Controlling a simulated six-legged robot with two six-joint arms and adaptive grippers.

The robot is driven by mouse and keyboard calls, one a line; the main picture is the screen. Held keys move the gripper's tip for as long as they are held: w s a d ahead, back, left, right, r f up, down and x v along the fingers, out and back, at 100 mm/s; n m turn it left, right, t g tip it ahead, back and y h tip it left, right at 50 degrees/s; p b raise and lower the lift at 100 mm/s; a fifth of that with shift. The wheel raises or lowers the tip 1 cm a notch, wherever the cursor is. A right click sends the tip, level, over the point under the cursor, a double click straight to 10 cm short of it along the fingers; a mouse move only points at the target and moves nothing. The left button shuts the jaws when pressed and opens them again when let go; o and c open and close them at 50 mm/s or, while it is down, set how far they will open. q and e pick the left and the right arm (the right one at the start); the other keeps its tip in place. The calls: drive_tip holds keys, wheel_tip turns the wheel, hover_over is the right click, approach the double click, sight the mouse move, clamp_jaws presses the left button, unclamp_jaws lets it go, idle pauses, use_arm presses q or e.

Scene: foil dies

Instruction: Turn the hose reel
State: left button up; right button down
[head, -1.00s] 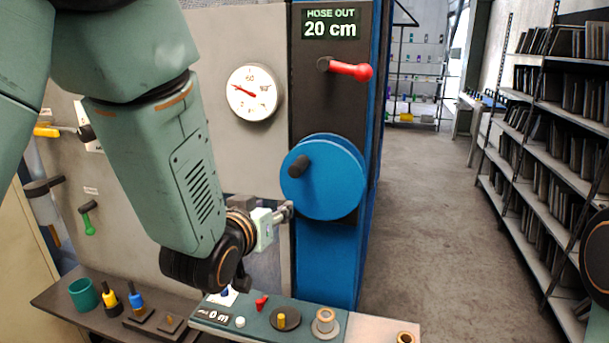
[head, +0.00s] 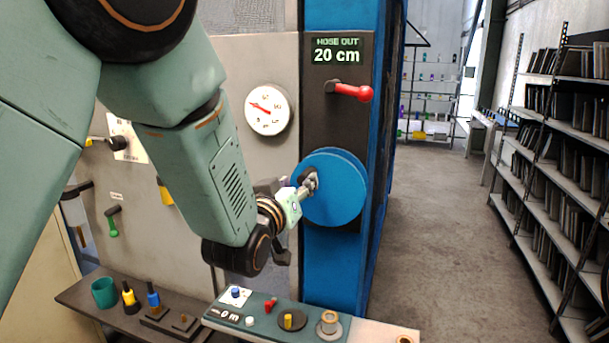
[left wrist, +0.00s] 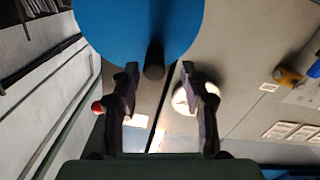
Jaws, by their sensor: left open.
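The hose reel (head: 340,190) is a blue disc on the dark panel of a blue column, and a sign (head: 337,51) above it reads HOSE OUT 20 cm. In the left wrist view the reel (left wrist: 110,25) fills the top, with its dark crank knob (left wrist: 154,62) sticking out. My left gripper (head: 309,181) is in front of the reel's left part and hides most of the knob in the head view. In the wrist view its open fingers (left wrist: 160,75) stand on either side of the knob, with gaps visible. My right gripper is out of view.
A red-handled lever (head: 352,92) sticks out above the reel, with a round white gauge (head: 267,110) to its left. A control ledge (head: 262,322) with knobs lies below. The floor (head: 435,240) to the right is clear, up to the shelves (head: 570,190).

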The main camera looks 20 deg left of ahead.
sight(301, 179)
use_arm(q)
drive_tip(key=w, duration=0.2)
drive_tip(key=d+p, duration=0.1)
drive_tip(key=shift+w+r, duration=0.4)
drive_tip(key=shift+w, duration=0.2)
drive_tip(key=shift+w+a+f, duration=0.35)
drive_tip(key=shift+w+a, duration=0.05)
drive_tip(key=shift+w, duration=0.2)
drive_tip(key=shift+s+d+r, duration=0.2)
drive_tip(key=shift+s+d, duration=0.1)
drive_tip(key=shift+d, duration=0.1)
drive_tip(key=c, duration=0.4)
drive_tip(key=shift+c, duration=0.6)
drive_tip(key=shift+a, duration=0.25)
drive_tip(key=c, duration=0.3)
drive_tip(key=shift+d, duration=0.1)
clamp_jaws()
